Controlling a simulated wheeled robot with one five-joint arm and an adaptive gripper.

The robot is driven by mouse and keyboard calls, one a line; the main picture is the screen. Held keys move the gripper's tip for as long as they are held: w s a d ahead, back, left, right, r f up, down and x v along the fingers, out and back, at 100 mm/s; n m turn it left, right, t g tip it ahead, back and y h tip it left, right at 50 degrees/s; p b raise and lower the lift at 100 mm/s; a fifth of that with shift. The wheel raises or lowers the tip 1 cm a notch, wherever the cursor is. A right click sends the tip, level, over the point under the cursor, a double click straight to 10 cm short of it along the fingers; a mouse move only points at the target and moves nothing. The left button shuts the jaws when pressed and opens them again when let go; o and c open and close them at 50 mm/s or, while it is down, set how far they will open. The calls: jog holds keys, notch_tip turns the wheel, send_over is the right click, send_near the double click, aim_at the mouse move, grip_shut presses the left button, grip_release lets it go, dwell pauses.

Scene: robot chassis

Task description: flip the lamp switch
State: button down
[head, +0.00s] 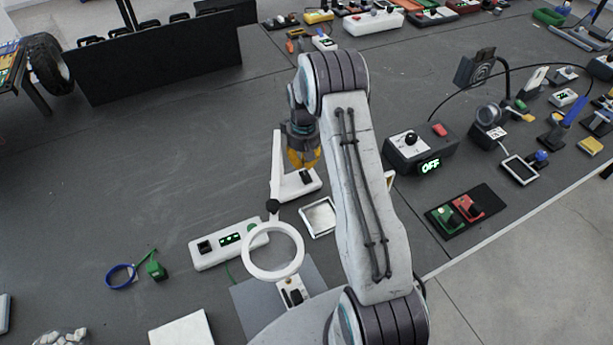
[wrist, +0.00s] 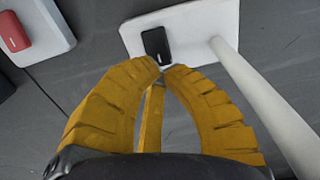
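The lamp's white base (head: 291,190) stands on the grey surface, with a white post (head: 276,150) along its left side in the head view. In the wrist view the base (wrist: 190,18) is at the top, and the post (wrist: 265,105) runs to the lower right. A black rocker switch (wrist: 156,45) sits on the base; which way it is tipped is unclear. My gripper (head: 303,165) is above the base. In the wrist view its yellow fingertips (wrist: 163,67) meet just below the switch. They hold nothing visible. I cannot tell whether they touch the switch.
A white ring on a stand (head: 272,272) and a white box with green displays (head: 229,242) are nearby. A square tray (head: 305,222) lies close by. A box reading OFF (head: 421,150) and a green-and-red switch panel (head: 466,212) stand right.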

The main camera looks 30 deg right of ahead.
aim_at(304, 173)
jog(key=shift+f+b, duration=1.6)
jog(key=shift+f, duration=0.4)
dwell(1.2)
jog(key=shift+r, duration=0.15)
jog(key=shift+r+p, duration=1.95)
jog(key=shift+r, duration=1.5)
jog(key=shift+s+f, duration=0.1)
